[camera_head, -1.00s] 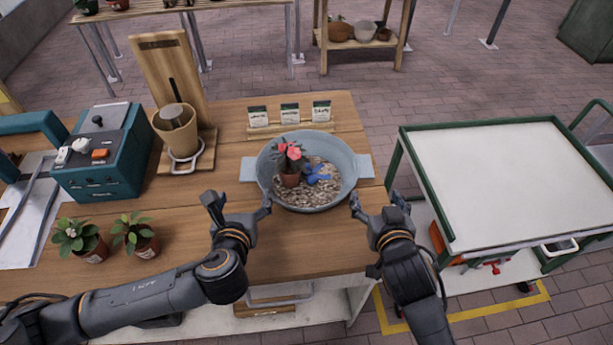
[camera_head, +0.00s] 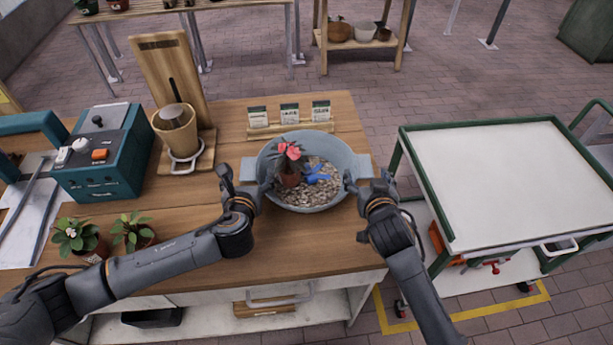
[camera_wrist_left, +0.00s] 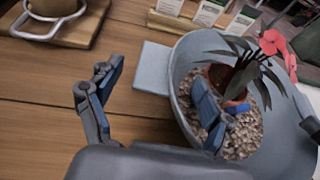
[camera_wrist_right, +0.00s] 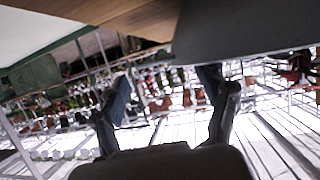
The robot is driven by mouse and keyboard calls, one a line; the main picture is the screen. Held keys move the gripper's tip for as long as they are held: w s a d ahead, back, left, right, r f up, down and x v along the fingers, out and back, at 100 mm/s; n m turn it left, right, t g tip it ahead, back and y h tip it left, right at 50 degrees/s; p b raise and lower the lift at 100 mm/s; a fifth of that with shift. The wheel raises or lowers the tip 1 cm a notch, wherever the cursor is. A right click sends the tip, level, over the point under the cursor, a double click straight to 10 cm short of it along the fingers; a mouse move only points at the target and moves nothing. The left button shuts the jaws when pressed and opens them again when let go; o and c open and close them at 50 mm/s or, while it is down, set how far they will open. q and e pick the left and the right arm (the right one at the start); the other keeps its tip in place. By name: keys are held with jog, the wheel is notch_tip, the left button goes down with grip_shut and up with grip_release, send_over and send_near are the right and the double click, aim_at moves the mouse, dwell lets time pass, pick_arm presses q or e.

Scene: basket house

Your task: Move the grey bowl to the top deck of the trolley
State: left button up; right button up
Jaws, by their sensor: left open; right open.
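The grey bowl (camera_head: 316,207) sits on the wooden bench and has a flat handle on each side. It holds gravel, a potted plant with red flowers (camera_head: 290,170) and a blue item (camera_head: 318,175). My left gripper (camera_head: 246,185) is open at the bowl's left side, near the left handle; in the left wrist view its fingers (camera_wrist_left: 155,105) are apart, one overlapping the bowl's rim. My right gripper (camera_head: 366,185) is open beside the right handle. In the right wrist view its fingers (camera_wrist_right: 168,100) are apart below a grey surface. The trolley's top deck (camera_head: 510,180) is pale and empty, with a green rim.
Two potted plants (camera_head: 132,232) and a teal machine (camera_head: 105,160) stand on the bench's left part. A wooden stand with a tan pot (camera_head: 175,130) is behind them. Seed packets (camera_head: 290,113) stand behind the bowl. A gap separates bench and trolley.

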aim_at(251, 170)
pick_arm(q)
jog(key=shift+x, duration=2)
pick_arm(e)
jog(key=shift+x, duration=2)
pick_arm(q)
grip_shut()
pick_arm(e)
grip_shut()
